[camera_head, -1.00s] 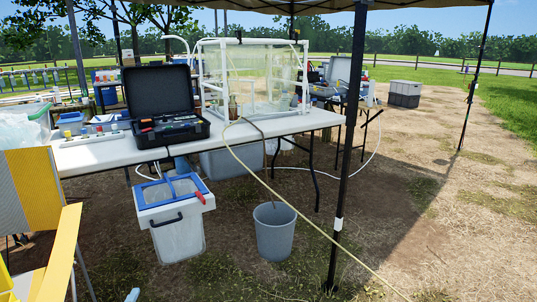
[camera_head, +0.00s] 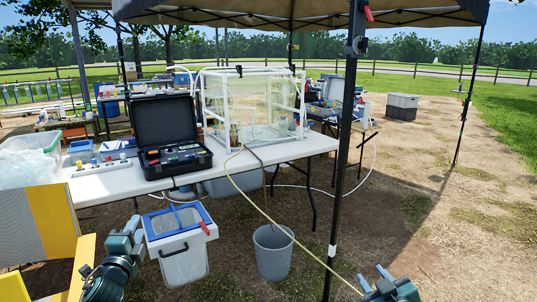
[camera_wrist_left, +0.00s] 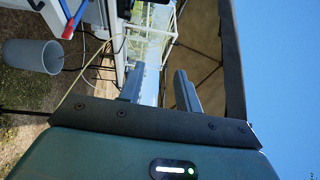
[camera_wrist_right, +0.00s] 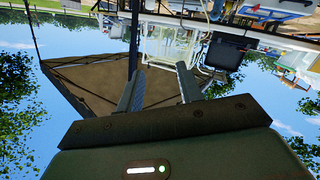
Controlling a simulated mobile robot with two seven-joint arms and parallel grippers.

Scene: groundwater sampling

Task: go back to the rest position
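My left gripper (camera_head: 128,228) is at the lower left of the head view, in front of the white cooler and beside the yellow chair. Its two fingers stand apart with nothing between them in the left wrist view (camera_wrist_left: 160,84). My right gripper (camera_head: 374,279) is at the bottom edge of the head view, right of the dark tent pole. Its fingers are also apart and empty in the right wrist view (camera_wrist_right: 158,84). Both grippers point away from me and touch nothing that I can see.
A white table (camera_head: 95,189) holds an open black case (camera_head: 170,160) and a clear-walled frame box (camera_head: 250,105). Below stand a blue-rimmed cooler (camera_head: 183,264) and a grey bucket (camera_head: 272,256). A tent pole (camera_head: 343,160) stands near my right arm; a yellow chair (camera_head: 55,220) is left.

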